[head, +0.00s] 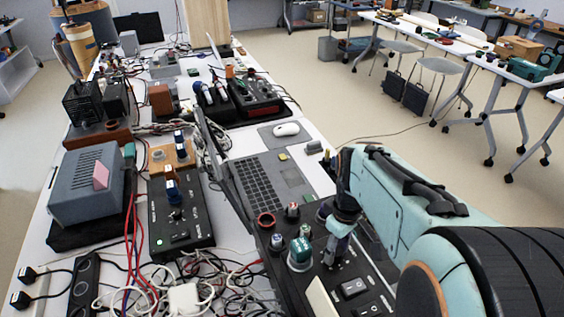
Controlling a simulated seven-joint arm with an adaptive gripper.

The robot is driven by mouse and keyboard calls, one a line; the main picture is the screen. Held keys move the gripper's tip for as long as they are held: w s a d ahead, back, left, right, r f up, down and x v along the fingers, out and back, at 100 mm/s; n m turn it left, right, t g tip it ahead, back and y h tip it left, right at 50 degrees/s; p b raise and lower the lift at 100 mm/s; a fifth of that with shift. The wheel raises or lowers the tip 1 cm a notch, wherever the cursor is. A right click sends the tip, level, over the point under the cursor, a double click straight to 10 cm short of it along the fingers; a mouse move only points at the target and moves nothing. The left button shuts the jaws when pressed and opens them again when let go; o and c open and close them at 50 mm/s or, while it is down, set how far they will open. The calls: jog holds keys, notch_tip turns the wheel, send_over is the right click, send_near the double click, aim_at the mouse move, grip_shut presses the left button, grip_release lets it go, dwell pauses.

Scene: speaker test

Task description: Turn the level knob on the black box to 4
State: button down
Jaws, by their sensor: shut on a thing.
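A black box (372,304) with several knobs and rocker switches lies at the lower middle, partly under my arm. My gripper (331,256) points down over its top and is shut on a knob there; the fingers hide most of that knob. I cannot read its label or scale, so neither its setting nor whether it is the level knob can be told. Beside the gripper on the left stand a large green knob (300,252), a smaller pale-capped knob (277,242) and a red-topped knob (293,210).
An open laptop (262,184) lies just behind the box, with a white mouse (287,129) beyond. A second black box (178,222) with a blue-and-white knob stands left. Tangled cables (190,275) fill the front. A grey device (88,185) stands far left.

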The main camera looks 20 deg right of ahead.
aim_at(337, 251)
jog(key=m, duration=0.6)
jog(key=shift+m, duration=0.4)
dwell(0.3)
jog(key=c, duration=0.8)
grip_release()
notch_tip(337, 251, up, 12)
jog(key=shift+f, duration=0.1)
